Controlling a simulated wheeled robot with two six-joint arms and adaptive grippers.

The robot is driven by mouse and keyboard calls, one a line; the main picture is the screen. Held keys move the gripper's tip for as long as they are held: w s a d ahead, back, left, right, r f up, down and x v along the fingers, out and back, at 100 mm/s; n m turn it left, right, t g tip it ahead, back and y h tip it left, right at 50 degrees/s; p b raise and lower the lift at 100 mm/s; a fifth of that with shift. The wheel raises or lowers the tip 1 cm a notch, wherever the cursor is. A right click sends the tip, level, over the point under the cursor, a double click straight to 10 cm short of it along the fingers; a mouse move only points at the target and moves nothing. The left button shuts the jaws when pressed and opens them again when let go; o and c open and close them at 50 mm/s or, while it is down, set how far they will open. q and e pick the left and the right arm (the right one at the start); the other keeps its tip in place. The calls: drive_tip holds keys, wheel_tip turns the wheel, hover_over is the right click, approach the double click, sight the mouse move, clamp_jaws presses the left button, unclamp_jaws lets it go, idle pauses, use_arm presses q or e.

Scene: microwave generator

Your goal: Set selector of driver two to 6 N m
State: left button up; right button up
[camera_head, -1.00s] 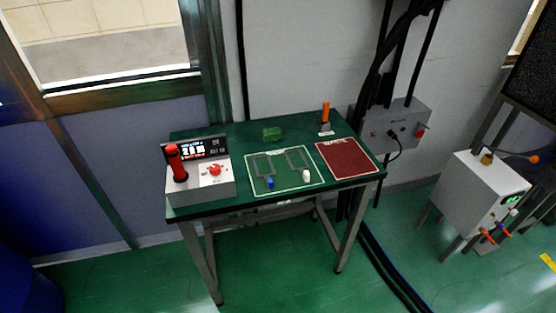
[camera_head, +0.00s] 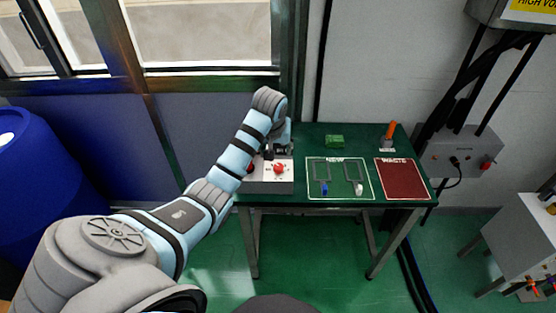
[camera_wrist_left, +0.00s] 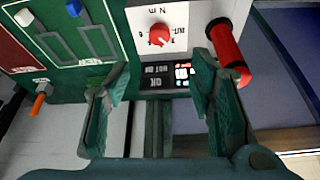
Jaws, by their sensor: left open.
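A grey driver box (camera_head: 270,186) stands at the left end of the green table. Its red selector knob (camera_head: 279,169) shows just below my left gripper (camera_head: 277,146). In the left wrist view the knob (camera_wrist_left: 159,35) sits beside "N m" lettering; its exact setting is too small to read. A red cylindrical driver handle (camera_wrist_left: 228,50) stands beside it, mostly hidden by my arm in the head view. My right gripper is out of view.
The green table (camera_head: 313,136) carries a green block (camera_head: 335,141), an orange-handled item (camera_head: 391,131), a white-outlined area with a blue and a white piece, and a red waste mat (camera_head: 402,178). A blue barrel (camera_head: 30,185) stands at the left.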

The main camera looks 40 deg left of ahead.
sight(278, 166)
use_arm(q)
drive_tip(key=b+x, duration=0.3)
drive_tip(key=x, duration=1)
drive_tip(key=shift+d+f, duration=0.1)
drive_tip(key=shift+f, duration=0.05)
drive_tip(key=c, duration=1.2)
drive_tip(key=shift+o, duration=0.2)
